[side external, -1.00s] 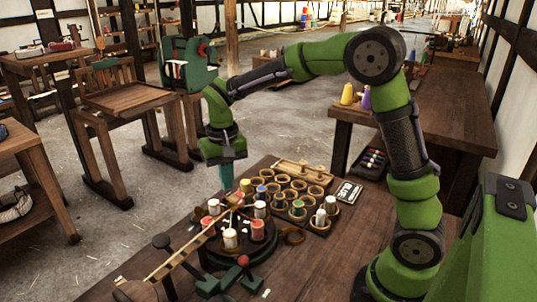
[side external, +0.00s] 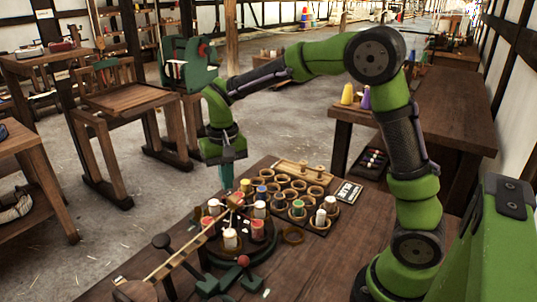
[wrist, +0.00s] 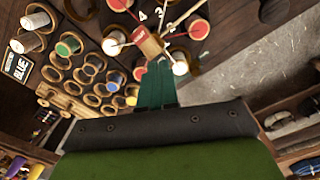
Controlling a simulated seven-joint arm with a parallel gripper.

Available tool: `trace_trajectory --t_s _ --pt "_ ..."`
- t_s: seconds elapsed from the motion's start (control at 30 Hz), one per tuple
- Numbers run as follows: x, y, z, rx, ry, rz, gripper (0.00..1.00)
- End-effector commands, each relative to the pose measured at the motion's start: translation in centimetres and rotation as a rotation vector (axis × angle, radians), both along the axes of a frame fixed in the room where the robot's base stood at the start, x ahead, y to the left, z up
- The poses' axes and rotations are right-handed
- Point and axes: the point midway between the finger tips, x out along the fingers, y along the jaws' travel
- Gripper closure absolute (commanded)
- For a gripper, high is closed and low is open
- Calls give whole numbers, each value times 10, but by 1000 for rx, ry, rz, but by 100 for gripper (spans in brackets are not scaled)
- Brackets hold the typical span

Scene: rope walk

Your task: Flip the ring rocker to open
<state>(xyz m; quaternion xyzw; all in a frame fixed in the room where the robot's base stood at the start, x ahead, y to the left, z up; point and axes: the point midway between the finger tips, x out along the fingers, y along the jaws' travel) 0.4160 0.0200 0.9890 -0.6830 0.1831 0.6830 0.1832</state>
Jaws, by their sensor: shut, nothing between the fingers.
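My gripper (side external: 226,184) points down at the back edge of the round bobbin carrier (side external: 250,258). Its green fingers are shut and empty, and they also show in the wrist view (wrist: 157,82). A small wooden block (wrist: 147,42) sits just beyond the fingertips in the wrist view, with strands running to bobbins; I cannot tell whether the fingers touch it. It shows over the carrier in the side view (side external: 235,200). A red ball knob (side external: 243,261) stands at the carrier's front. I cannot tell which part is the ring rocker.
Red and white bobbins (side external: 230,239) stand around the carrier. A rack (side external: 318,226) of wooden rings with coloured spools is at its right. A card reading BLUE (wrist: 19,66) lies by the rack. A wooden rail (side external: 180,258) and black ball knob (side external: 161,241) are at the left.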

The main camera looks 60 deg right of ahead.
Motion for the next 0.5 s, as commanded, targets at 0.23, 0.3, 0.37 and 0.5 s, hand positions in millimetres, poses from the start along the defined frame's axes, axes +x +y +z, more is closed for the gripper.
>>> trace_trajectory --t_s 0.23,0.3,0.37,0.5 --pt "0 0 -2 1 1 0 100" --pt "0 0 -4 0 1 0 100" --pt "0 0 -5 0 1 0 100" --pt "0 0 -8 0 1 1 100"
